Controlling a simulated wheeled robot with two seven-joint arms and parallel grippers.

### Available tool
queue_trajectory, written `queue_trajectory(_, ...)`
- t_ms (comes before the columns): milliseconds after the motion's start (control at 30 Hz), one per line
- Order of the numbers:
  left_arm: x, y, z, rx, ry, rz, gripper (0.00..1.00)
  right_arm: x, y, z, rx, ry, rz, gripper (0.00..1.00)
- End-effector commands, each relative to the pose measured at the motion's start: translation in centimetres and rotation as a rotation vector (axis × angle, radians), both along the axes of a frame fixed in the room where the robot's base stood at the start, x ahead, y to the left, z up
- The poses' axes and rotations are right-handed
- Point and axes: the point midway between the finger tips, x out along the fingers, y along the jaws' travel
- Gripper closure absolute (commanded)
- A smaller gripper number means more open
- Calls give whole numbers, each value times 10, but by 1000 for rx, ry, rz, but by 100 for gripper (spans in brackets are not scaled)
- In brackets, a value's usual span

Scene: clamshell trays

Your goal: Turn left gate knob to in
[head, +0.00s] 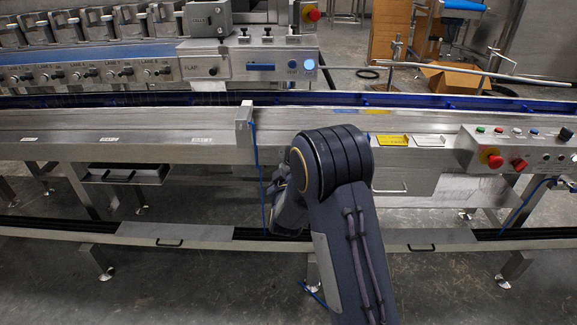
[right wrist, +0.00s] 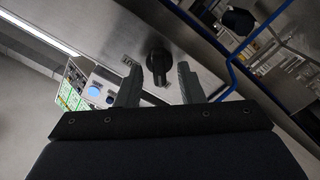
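A black knob (right wrist: 158,64) sits on a bare metal panel in the right wrist view, with a small label beside it. I cannot tell from the label whether it is the left gate knob. My right gripper (right wrist: 158,80) is open, its two grey fingers on either side of the knob. I cannot tell whether the fingers touch it. In the head view my right gripper (head: 284,190) is mostly hidden behind my own arm, in front of the conveyor's front side, and this knob is not visible there. My left gripper is in neither view.
A second black knob (right wrist: 238,20) shows beyond a blue cable (right wrist: 232,75) in the wrist view. In the head view a control box (head: 480,142) with red buttons stands at right. A metal bracket (head: 244,118) rises left of my arm. A lane-knob panel (head: 90,74) runs behind.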

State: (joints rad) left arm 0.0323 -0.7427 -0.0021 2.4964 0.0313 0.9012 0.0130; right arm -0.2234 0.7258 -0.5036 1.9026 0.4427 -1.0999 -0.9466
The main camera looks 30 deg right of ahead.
Motion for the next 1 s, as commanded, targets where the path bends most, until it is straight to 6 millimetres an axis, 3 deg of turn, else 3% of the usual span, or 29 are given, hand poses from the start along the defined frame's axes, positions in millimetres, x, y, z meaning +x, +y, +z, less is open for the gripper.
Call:
queue_trajectory(467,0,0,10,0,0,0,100,-59,36,0,0,2,1,65)
queue_trajectory(1000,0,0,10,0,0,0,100,-63,39,0,-1,1,1,65)
